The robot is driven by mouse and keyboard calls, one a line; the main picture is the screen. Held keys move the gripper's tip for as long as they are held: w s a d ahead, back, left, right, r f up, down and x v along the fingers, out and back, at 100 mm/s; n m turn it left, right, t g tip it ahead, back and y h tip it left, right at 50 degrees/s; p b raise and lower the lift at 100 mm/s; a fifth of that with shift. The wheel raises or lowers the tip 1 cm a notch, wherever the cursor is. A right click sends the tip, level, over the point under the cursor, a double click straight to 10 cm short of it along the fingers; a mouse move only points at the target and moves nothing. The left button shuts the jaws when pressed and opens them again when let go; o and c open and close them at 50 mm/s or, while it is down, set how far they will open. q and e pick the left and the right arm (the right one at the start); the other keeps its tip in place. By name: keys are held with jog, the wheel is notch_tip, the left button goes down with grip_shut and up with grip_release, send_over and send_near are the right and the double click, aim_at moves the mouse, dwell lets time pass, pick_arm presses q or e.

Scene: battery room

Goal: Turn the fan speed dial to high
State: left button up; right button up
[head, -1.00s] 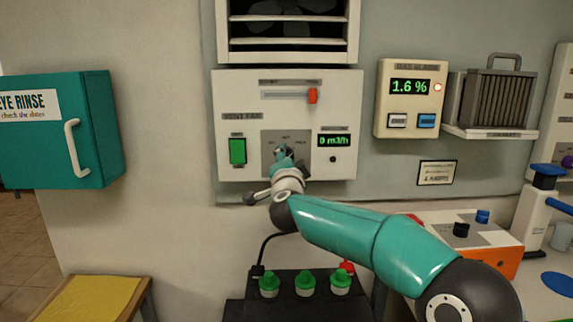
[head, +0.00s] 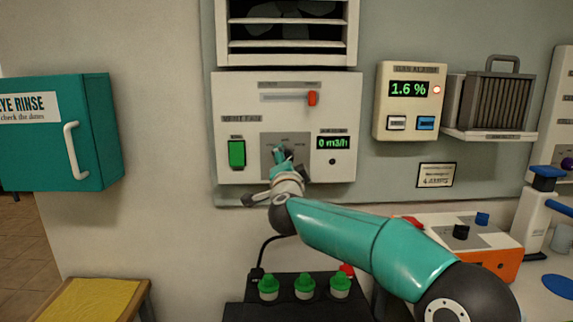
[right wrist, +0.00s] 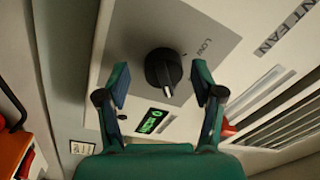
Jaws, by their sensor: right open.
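The black fan speed dial (right wrist: 163,70) sits on a grey plate of the white vent fan panel (head: 230,93). In the right wrist view "LOW" is printed on the plate, and the dial lies between my finger ends. I cannot tell whether they touch it. My right gripper (right wrist: 158,82) is open, with one finger on each side of the dial. In the head view my right gripper (head: 284,160) is at the panel's lower middle and hides the dial. The panel's green display (head: 333,143) reads 0 m3/h. My left gripper is not in view.
A louvred fan (head: 290,45) is above. A gas alarm (head: 410,105) reading 1.6 % hangs to the right. Green-topped caps (head: 304,287) stand below my arm.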

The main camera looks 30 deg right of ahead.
jog(key=shift+r, duration=0.1)
jog(key=v, duration=1.2)
